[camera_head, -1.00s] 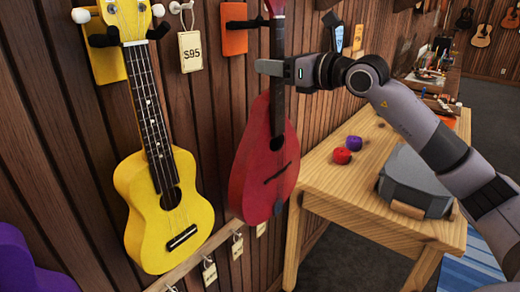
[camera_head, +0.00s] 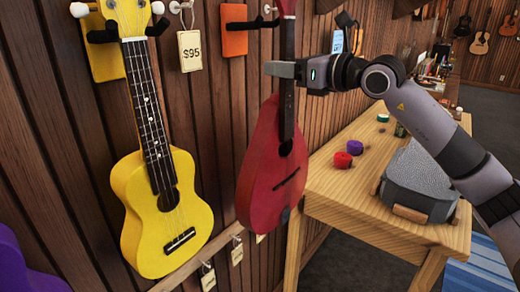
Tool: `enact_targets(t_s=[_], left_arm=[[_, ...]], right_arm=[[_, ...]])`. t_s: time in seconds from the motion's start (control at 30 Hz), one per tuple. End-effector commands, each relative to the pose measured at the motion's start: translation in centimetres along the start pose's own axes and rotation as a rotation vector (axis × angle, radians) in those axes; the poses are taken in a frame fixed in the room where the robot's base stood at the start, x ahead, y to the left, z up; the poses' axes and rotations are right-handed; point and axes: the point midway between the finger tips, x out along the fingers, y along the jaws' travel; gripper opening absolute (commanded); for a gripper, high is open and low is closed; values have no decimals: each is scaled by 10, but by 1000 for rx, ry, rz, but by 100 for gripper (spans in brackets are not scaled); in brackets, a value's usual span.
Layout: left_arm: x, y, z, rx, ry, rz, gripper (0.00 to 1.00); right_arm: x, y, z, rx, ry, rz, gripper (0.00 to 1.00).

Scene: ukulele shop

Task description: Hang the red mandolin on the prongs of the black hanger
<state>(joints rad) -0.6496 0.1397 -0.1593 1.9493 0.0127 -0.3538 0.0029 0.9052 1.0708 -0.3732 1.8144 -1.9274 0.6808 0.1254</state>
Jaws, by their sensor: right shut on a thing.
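The red mandolin (camera_head: 262,170) hangs upright, its body below my right gripper (camera_head: 282,70). My right gripper is shut on its dark neck, and the top of the neck runs out of the picture. The black hanger (camera_head: 250,23) sits on an orange plate (camera_head: 233,40) on the wooden wall, left of the mandolin's neck. The neck stands at the right end of the hanger's prongs; I cannot tell whether they touch. My left gripper is not in view.
A yellow ukulele (camera_head: 160,200) hangs at the left beside a $95 price tag (camera_head: 190,50). A wooden table (camera_head: 345,195) at the right holds a grey case (camera_head: 420,180) and red and purple small round things (camera_head: 343,160). A purple instrument (camera_head: 22,265) shows at the lower left.

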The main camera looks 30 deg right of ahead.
Motion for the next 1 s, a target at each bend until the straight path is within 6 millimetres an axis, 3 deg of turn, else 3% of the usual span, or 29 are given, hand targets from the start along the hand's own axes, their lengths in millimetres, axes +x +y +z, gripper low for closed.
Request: enact_targets(t_s=[1.0], left_arm=[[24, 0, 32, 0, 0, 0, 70]], right_arm=[[-46, 0, 0, -3, -12, -2, 0]])
